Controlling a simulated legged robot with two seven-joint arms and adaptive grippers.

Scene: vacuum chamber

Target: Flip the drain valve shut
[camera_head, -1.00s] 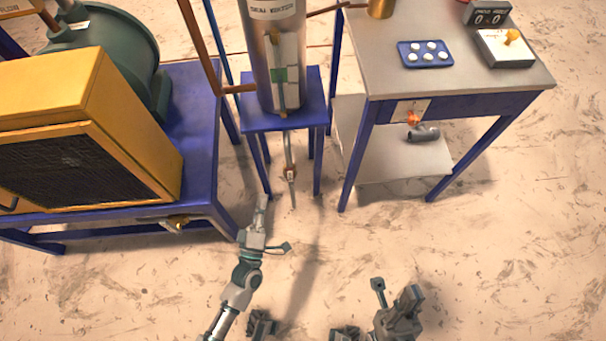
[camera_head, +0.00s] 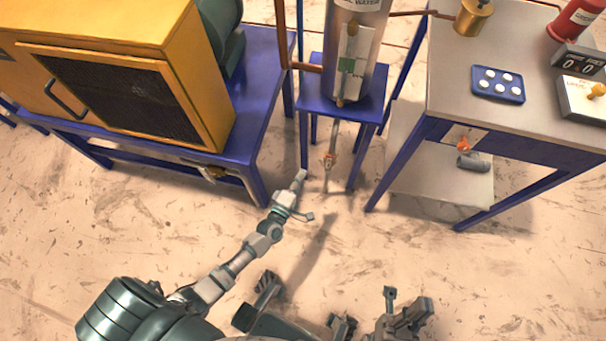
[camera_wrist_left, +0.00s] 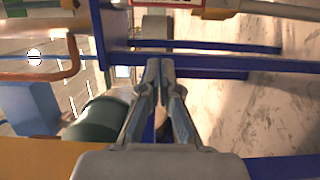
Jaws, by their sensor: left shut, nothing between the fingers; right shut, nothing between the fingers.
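A silver cylinder (camera_head: 355,50) stands on a small blue stand, and a thin pipe hangs below it. A small orange-brown valve (camera_head: 330,160) sits on this pipe and looks like the drain valve; its handle position is too small to tell. My left gripper (camera_head: 300,176) is shut and empty, a little left of and below the valve in the head view, apart from it. The left wrist view shows its closed fingers (camera_wrist_left: 161,68) pointing towards blue frame bars; I cannot make out the valve there. My right gripper (camera_head: 418,306) is shut and empty, low in the head view, far from the valve.
The floor between is clear.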

